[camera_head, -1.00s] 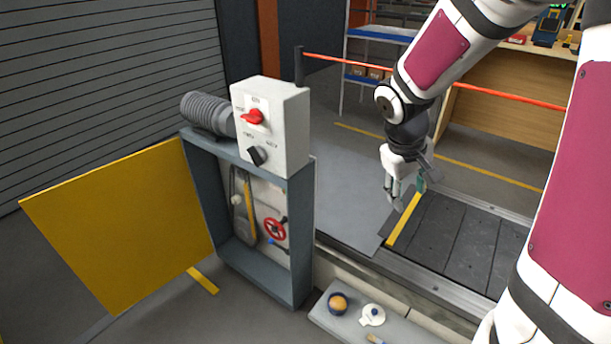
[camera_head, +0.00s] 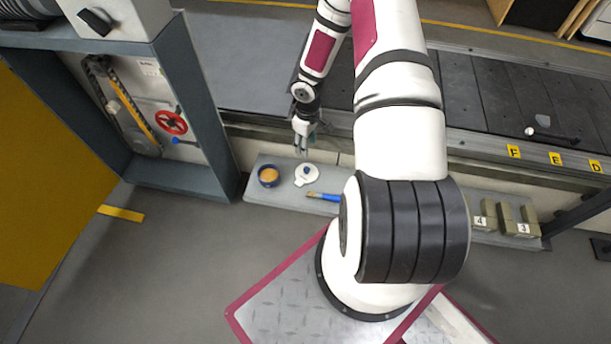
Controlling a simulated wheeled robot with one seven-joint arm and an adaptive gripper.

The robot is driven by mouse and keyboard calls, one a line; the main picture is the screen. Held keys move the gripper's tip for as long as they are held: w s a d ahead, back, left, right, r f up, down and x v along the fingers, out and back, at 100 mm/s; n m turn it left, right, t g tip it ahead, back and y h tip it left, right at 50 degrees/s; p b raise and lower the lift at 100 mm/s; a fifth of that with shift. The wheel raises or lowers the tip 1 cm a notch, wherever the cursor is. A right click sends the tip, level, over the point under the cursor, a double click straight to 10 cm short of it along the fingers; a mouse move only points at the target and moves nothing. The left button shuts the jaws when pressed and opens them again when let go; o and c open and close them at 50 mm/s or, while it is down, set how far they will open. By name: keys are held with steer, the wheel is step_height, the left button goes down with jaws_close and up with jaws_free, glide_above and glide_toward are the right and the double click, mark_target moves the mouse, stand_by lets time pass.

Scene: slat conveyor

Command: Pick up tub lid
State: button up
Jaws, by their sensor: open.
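The fingertips appear apart from the lid, though the exact height gap is hard to tell. The lid is fully visible.
A blue-handled brush (camera_head: 325,196) lies on the ledge (camera_head: 257,195) right of the lid, partly behind my arm. Numbered blocks (camera_head: 506,219) sit at the ledge's right end. The open cabinet (camera_head: 205,130) stands left. The slat conveyor (camera_head: 480,95) runs behind.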

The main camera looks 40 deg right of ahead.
mark_target(307, 169)
step_height(307, 169, down, 14)
steer(key=b, duration=0.5)
steer(key=shift+s+a, duration=0.1)
steer(key=shift+a, duration=0.05)
steer(key=c, duration=0.8)
